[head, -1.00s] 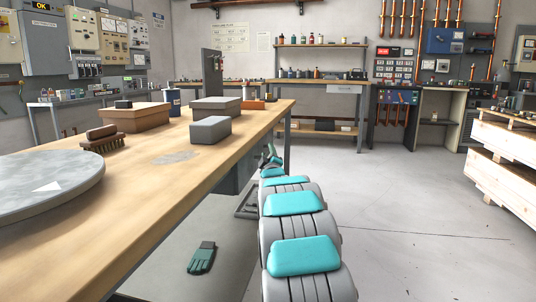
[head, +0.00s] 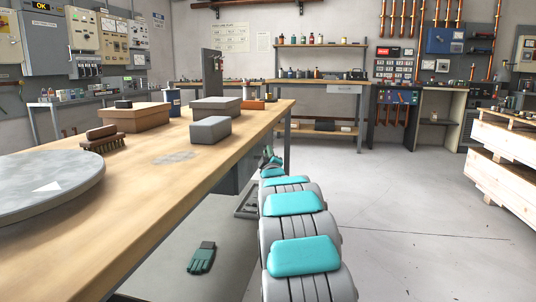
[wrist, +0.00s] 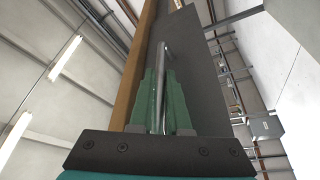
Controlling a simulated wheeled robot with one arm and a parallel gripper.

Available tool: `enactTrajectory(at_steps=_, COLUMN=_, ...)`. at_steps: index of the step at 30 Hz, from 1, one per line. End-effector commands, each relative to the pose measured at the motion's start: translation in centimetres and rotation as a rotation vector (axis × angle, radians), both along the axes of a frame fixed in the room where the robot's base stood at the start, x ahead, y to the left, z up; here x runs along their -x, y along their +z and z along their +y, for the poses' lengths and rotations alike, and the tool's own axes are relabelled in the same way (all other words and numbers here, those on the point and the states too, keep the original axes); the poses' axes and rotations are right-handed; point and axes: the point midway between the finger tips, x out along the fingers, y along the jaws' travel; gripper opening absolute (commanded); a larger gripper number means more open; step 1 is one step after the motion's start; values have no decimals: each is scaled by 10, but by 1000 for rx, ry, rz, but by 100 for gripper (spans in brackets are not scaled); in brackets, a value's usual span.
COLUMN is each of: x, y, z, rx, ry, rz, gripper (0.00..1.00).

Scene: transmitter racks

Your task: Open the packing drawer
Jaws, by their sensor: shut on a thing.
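The drawer front is a dark grey panel (wrist: 195,65) under the wooden bench top, whose brown edge shows beside it in the wrist view. A metal bar handle (wrist: 161,58) stands out from the panel. My gripper (wrist: 159,88) has its green fingers on both sides of this bar and is shut on it. In the head view, my gripper (head: 268,157) is small at the bench's right side, partly hidden by my arm. The grey drawer unit (head: 237,176) shows only in part under the bench. How far the drawer stands out cannot be told.
The wooden workbench (head: 150,205) fills the left, with a round grey plate (head: 40,190), a brush and boxes on it. A green glove (head: 201,258) lies below. Wooden crates (head: 505,160) stand at the right. The floor between is clear.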

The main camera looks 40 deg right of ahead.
Motion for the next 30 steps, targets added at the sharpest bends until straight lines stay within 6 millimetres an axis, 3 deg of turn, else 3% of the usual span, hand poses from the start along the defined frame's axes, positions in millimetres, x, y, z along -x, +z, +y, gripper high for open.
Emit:
enactTrajectory(at_steps=21, x=2, y=0, z=-2, rx=0, ry=-1, rz=0, gripper=0)
enactTrajectory(at_steps=26, x=14, y=-1, z=-13, rx=-1, ry=-4, rz=2, gripper=0)
enactTrajectory(at_steps=30, x=37, y=-2, z=-32, rx=-5, ry=-6, rz=3, gripper=0)
